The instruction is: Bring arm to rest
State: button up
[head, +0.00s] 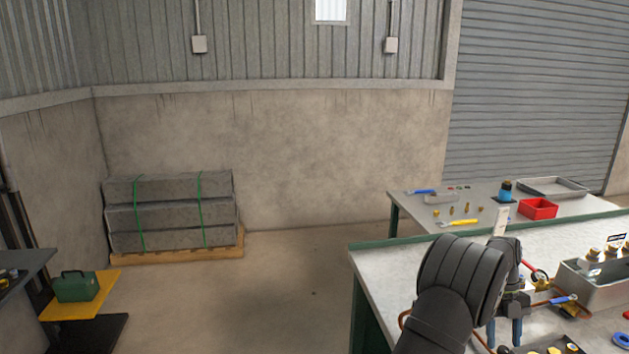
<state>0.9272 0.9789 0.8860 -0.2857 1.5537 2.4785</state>
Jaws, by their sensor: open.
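My arm reaches in from the bottom of the head view, over the left part of the near workbench (400,270). My gripper (504,333) points down with its two dark fingers apart and nothing seen between them. The fingertips are above or near the bench top; the exact gap cannot be told. Right of my gripper are copper pipework and a valve with a blue handle (563,300). A grey metal box (585,288) with brass-topped parts in it stands at the right. My wrist hides part of the bench behind it.
A dark tray (545,349) with small brass parts lies close by my gripper, cut by the lower edge. A blue ring (621,340) lies at the right. Open floor lies left.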

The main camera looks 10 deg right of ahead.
jog(key=shift+s+f, duration=0.3)
jog(key=shift+f, duration=0.35)
jog(key=n, duration=0.2)
jog(key=n+h, duration=0.1)
jog(key=n, duration=0.1)
jog(key=n+h, duration=0.1)
jog(key=n, duration=0.1)
jog(key=shift+a+r, duration=0.1)
jog(key=shift+a, duration=0.2)
jog(key=n+t+h, duration=0.1)
jog(key=n, duration=0.2)
jog(key=n+t+h, duration=0.1)
jog(key=n, duration=0.2)
jog(key=shift+s+a+n, duration=0.2)
jog(key=shift+n, duration=0.1)
